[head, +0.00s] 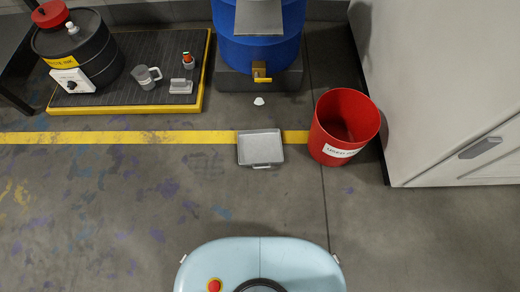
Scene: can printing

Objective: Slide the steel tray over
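The steel tray (260,149) is a small, shallow grey rectangle lying flat on the floor near the middle of the head view. It lies across the yellow floor line, with a handle (262,166) on its near edge. It looks empty. It sits just left of the red bucket and in front of the blue drum, with a gap to each. Neither of my grippers shows in this view.
A blue drum (258,60) with a brass tap (260,72) stands behind the tray, with a small white patch (259,101) below the tap. A red bucket (326,128) and white cabinet (440,75) are right. A yellow-edged platform (125,108) holds a black drum (88,55). Near floor is clear.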

